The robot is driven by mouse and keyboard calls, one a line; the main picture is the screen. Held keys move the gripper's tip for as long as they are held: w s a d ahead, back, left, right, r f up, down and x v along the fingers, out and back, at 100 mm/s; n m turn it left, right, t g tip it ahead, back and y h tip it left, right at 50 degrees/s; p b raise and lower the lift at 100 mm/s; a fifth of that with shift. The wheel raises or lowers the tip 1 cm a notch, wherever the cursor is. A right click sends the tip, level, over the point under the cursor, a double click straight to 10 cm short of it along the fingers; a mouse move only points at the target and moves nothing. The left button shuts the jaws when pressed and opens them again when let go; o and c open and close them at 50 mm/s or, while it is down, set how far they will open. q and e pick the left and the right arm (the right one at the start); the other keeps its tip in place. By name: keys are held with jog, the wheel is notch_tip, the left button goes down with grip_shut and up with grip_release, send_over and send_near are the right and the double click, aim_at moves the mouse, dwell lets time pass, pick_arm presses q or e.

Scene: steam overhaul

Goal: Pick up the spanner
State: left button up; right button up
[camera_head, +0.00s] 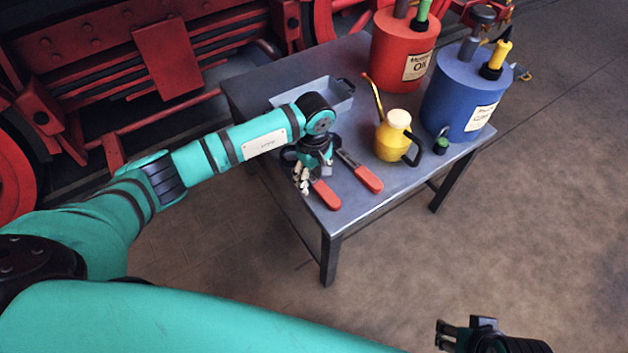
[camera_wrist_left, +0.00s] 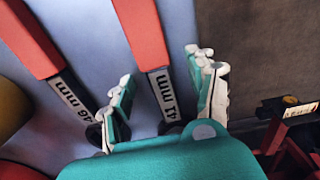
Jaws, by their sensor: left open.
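Two spanners with red handles lie on the grey table. The one marked 41 mm (camera_wrist_left: 165,97) has its handle (camera_head: 326,194) nearer the table's edge. The one marked 46 mm (camera_wrist_left: 72,98) lies beside it, its handle (camera_head: 363,174) further right in the head view. My left gripper (camera_head: 303,180) is low over the 41 mm spanner and hides part of it. In the wrist view my left gripper (camera_wrist_left: 162,68) is open, with one finger on each side of the 41 mm shaft. Contact cannot be told. My right gripper (camera_head: 440,334) is at the bottom right, away from the table.
A yellow oil can (camera_head: 390,142) stands right of the spanners. A red drum (camera_head: 400,50) and a blue drum (camera_head: 455,95) stand behind. A grey tray (camera_head: 338,97) lies behind my left gripper. The table's bare front corner (camera_head: 345,218) is free.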

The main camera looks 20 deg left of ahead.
aim_at(314, 179)
pick_arm(q)
jog(key=shift+c, duration=0.3)
grip_shut()
jog(key=shift+w+r, duration=0.1)
jog(key=shift+r, duration=0.05)
jog(key=shift+r, duration=0.45)
notch_tip(314, 179, up, 3)
jog(key=shift+p, duration=0.5)
jog(key=s+d, duration=0.1)
jog(key=d, duration=0.3)
jog(key=s+d, duration=0.1)
jog(key=d, duration=0.4)
jog(key=s+d+r, duration=0.1)
jog(key=s+d, duration=0.1)
jog(key=d, duration=0.3)
jog(key=shift+s+d, duration=0.3)
jog(key=shift+d, duration=0.45)
pick_arm(e)
jog(key=shift+x, duration=1.15)
